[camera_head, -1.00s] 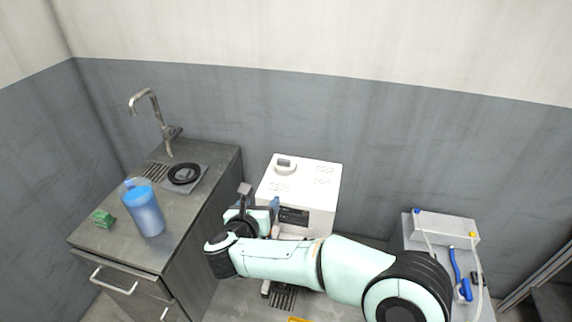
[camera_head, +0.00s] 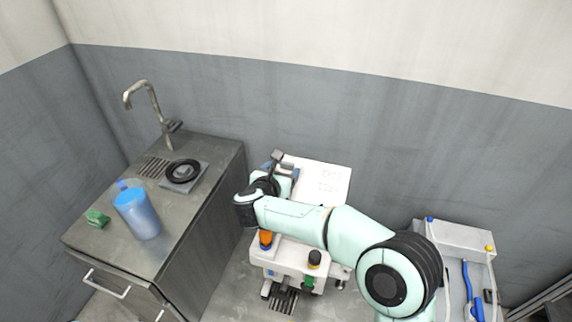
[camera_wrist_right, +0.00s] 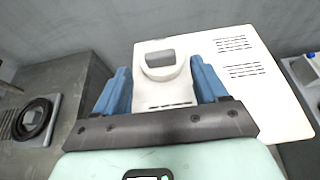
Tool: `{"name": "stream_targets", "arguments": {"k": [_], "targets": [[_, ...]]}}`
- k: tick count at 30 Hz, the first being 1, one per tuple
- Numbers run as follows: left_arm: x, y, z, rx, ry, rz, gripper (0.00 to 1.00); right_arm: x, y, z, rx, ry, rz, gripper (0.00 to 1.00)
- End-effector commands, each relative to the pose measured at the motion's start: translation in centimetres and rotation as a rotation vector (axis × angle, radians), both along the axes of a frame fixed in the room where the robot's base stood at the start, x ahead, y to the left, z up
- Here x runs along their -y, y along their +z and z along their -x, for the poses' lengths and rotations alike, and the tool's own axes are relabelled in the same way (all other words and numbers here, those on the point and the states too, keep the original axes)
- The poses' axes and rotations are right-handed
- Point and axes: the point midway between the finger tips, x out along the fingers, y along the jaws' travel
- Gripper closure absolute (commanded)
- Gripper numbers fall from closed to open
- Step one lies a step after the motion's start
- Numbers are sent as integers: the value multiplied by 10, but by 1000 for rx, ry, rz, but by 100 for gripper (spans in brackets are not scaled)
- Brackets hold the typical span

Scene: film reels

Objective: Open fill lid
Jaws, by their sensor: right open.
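The fill lid (camera_wrist_right: 160,62) is a round white cap with a grey raised handle on top of a white box-shaped machine (camera_head: 325,180). In the right wrist view the machine's top (camera_wrist_right: 262,90) fills the middle and right. My right gripper (camera_wrist_right: 162,82) is open, with one blue finger on each side of the lid in that view. I cannot tell whether the fingers touch it. In the head view the right gripper (camera_head: 278,165) is over the machine's left part and hides the lid. My left gripper is not in view.
A grey counter (camera_head: 90,236) at left carries a blue jug (camera_head: 138,214), a green block (camera_head: 97,218), a black ring (camera_head: 184,171) and a tap (camera_head: 150,110). A white unit with blue tools (camera_head: 455,237) stands at right. Orange and black knobs (camera_head: 314,258) sit below my arm.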

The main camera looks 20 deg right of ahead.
Motion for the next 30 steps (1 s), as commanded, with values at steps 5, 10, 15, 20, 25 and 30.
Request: {"name": "stream_targets", "arguments": {"k": [5, 10, 15, 20, 25, 30], "targets": [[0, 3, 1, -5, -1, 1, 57, 15, -12, -23, -1, -1, 0, 28], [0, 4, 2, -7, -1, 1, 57, 22, -17, -34, -1, 0, 1, 28], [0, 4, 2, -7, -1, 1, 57, 24, -18, -36, 0, 0, 1, 28], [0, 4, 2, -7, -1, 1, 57, 24, -18, -36, 0, 0, 1, 28], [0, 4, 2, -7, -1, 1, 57, 24, -18, -36, 0, 1, 0, 83], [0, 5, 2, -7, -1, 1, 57, 24, -18, -36, -2, 0, 0, 100]]}}
